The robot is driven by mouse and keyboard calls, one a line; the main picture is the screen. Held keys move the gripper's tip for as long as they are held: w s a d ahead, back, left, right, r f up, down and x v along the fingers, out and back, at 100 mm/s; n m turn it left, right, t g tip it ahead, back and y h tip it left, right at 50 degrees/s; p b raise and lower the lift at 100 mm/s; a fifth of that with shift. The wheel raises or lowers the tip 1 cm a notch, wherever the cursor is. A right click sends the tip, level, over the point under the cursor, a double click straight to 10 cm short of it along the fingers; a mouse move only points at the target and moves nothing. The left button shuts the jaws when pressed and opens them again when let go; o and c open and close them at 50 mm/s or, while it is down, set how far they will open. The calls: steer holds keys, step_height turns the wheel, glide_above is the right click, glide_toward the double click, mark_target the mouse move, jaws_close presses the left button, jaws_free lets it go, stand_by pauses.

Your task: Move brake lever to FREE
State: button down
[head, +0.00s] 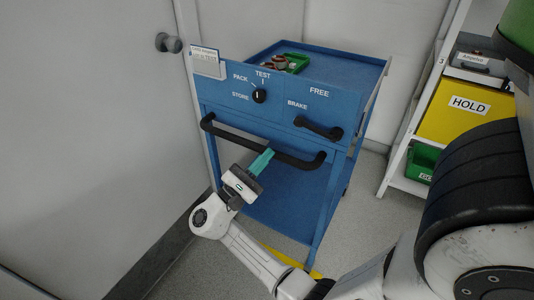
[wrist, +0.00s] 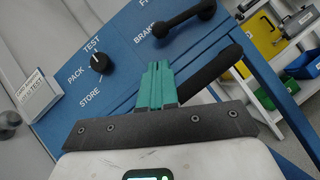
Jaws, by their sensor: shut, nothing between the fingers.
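The brake lever (head: 318,127) is a short black bar on the right of the blue cart's front panel. It slants down to the right, with its left end just below the word BRAKE and the word FREE above it. It also shows at the top of the wrist view (wrist: 184,20), apart from my fingers. My gripper (head: 263,160) has teal fingers, shut and empty. It is in front of the cart, by the black push handle (head: 232,136), lower and to the left of the lever. I cannot tell whether the fingers touch the handle.
A black selector knob (head: 259,96) is left of the lever, among STORE, PACK and TEST. A green tray (head: 297,63) is on the cart top. A shelf with a yellow HOLD bin (head: 462,112) stands at the right, a grey door (head: 85,130) at the left.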

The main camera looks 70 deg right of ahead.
steer(key=x, duration=0.7)
steer(key=shift+s+d+r+p, duration=0.2)
steer(key=shift+d+p, duration=0.05)
steer(key=shift+p, duration=0.15)
steer(key=shift+d+r, duration=0.1)
